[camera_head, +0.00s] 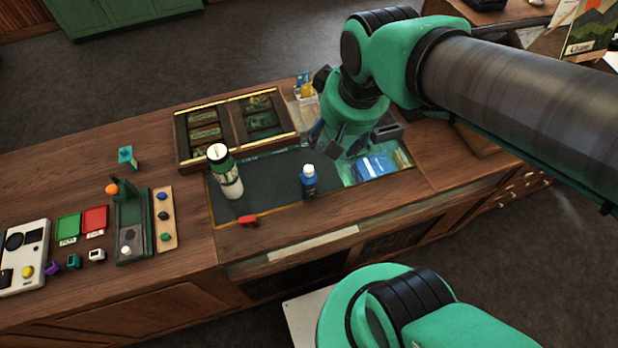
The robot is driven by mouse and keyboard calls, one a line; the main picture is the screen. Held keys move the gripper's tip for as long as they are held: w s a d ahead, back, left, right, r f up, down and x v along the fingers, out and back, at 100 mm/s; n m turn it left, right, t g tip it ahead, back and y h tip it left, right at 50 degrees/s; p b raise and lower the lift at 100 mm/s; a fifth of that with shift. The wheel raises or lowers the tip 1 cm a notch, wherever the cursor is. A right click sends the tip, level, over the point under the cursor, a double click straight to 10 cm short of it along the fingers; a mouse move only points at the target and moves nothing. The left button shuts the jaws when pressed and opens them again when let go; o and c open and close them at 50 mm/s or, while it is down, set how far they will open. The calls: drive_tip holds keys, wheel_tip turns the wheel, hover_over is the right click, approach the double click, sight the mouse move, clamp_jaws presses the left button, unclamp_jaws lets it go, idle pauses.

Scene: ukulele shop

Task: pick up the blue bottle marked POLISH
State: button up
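A small blue bottle (309,184) with a white cap stands upright on the dark mat (272,175) on the wooden counter. Its label is too small to read. My gripper (330,142) hangs above and behind the bottle, slightly to its right, apart from it. It is partly hidden by my own wrist, and I cannot tell how far its fingers are spread. Nothing is seen held in it.
A taller green-and-white bottle (225,172) stands left of the blue one. A red item (248,220) lies at the mat's front edge. A framed display case (181,142) is behind, and blue packets (376,166) lie right. Bare wood lies in front.

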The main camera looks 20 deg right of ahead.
drive_tip(key=w+a+f+g+p, duration=0.2)
drive_tip(key=w+f+p, duration=0.2)
drive_tip(key=w+f, duration=0.15)
drive_tip(key=n+g+p, duration=0.1)
drive_tip(key=g+p, duration=0.1)
hover_over(309, 168)
wheel_tip(309, 168, down, 6)
drive_tip(key=shift+d+r, duration=0.1)
drive_tip(key=shift+d, duration=0.05)
drive_tip(key=shift+f, duration=0.6)
drive_tip(key=shift+f, duration=0.1)
drive_tip(key=shift+f, duration=4.2)
drive_tip(key=shift+f, duration=2.6)
